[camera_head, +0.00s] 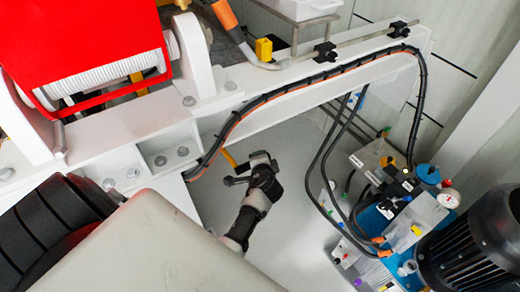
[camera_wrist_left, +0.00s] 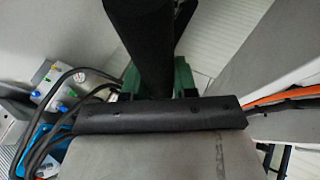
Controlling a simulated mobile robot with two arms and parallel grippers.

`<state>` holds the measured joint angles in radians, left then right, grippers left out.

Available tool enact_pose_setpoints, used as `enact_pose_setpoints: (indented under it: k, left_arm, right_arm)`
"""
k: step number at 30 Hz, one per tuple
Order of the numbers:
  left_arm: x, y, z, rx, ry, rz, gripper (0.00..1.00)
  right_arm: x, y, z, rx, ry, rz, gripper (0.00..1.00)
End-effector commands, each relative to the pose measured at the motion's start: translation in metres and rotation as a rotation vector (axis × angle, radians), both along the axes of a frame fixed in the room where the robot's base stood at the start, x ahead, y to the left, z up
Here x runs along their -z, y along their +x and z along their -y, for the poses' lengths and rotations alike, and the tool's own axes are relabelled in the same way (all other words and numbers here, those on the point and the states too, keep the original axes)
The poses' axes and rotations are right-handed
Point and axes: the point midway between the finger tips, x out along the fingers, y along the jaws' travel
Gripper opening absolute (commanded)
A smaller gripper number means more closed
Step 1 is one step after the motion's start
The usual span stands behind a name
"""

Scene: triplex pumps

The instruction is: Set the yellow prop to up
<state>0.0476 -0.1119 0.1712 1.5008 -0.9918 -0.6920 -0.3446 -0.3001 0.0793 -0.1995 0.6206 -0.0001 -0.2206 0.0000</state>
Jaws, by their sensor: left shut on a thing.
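The yellow prop (camera_head: 229,158) shows as a short yellow-orange piece at the lower edge of the white beam, just left of my gripper's tip. My left gripper (camera_head: 238,172) is at its lower end, below the beam. In the left wrist view, the left gripper's green finger pads (camera_wrist_left: 157,82) are shut around a thick dark round bar (camera_wrist_left: 148,35). It appears to be the prop's grip, though no yellow shows there. Most of the prop is hidden. My right gripper is not in view.
The white beam (camera_head: 300,100) crosses above the gripper, with black and orange hoses (camera_head: 290,88) along it. A red housing (camera_head: 80,40) is at upper left. A valve block (camera_head: 375,160) and a dark motor (camera_head: 480,245) stand at right. Grey floor between is clear.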

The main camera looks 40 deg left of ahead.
Motion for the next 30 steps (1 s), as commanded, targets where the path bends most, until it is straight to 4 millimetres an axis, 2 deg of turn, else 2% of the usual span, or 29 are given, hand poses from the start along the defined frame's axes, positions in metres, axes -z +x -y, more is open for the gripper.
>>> enact_pose_setpoints:
  k: [1,13,14,18,30]
  left_arm:
    - [-0.0076,0.0022,-0.002,0.0,0.011,0.007,0.0]
    - [-0.0129,0.0044,-0.0041,0.0,0.019,0.014,0.0]
    - [-0.0131,0.0045,-0.0042,0.001,0.019,0.014,0.29]
    - [-0.0126,0.0043,-0.0038,0.001,0.018,0.014,0.51]
    - [-0.0083,0.0024,-0.0022,0.0,0.01,0.008,0.53]
  right_arm:
    - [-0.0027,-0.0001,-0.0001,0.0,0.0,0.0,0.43]
    - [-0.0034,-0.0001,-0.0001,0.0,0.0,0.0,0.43]
    - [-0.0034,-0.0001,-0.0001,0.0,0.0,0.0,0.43]
    - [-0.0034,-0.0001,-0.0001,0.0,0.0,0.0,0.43]
    - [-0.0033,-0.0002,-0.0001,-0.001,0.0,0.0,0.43]
